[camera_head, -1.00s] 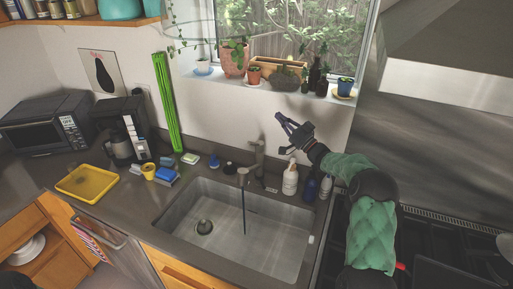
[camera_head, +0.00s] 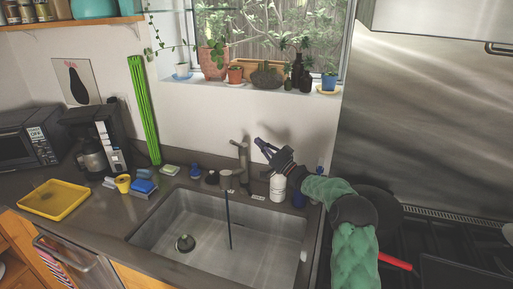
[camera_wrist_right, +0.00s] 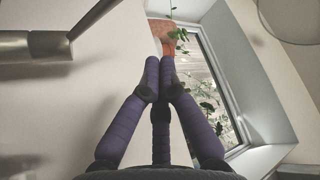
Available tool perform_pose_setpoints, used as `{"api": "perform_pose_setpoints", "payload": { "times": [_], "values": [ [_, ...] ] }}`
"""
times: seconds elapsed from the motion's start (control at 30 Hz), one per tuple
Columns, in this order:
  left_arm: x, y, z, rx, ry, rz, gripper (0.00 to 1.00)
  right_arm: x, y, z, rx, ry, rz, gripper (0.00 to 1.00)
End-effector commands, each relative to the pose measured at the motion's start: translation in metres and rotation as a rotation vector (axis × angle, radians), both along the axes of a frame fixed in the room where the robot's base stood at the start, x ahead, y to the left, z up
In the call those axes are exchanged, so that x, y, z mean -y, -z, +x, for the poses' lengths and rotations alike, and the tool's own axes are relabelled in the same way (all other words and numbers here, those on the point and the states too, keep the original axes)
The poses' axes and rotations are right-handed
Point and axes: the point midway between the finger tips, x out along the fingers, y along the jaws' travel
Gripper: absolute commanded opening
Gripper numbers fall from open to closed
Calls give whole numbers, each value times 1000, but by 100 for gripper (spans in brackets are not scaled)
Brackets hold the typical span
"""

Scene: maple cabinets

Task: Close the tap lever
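The grey metal tap (camera_head: 244,163) stands behind the sink, and its lever (camera_head: 237,143) is at the top. A dark stream of water (camera_head: 229,222) falls from the spout (camera_head: 229,180) into the sink. My right gripper (camera_head: 258,143) is just right of the lever at about its height, apparently not touching it. In the right wrist view, the purple fingers (camera_wrist_right: 160,66) are together at the tips with nothing between them. A metal bar, apparently the tap lever (camera_wrist_right: 45,45), lies to their left there. My left gripper is out of view.
The sink (camera_head: 180,222) is set in a dark counter. Potted plants (camera_head: 213,62) line the windowsill. A stove with a red-handled pan (camera_head: 396,261) is at the right.

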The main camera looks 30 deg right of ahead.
Motion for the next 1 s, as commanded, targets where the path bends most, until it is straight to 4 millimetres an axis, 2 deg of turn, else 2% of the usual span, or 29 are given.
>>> {"api": "perform_pose_setpoints", "payload": {
  "times": [0.2,0.53,0.73,1.0],
  "values": [
    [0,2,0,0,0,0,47,-14,-16,33,3,-2,-1,0],
    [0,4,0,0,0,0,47,-30,-33,70,2,-2,-1,0],
    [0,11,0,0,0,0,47,-41,-13,62,-2,0,0,0],
    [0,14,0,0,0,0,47,-51,-2,58,1,-1,0,0]
  ]
}}
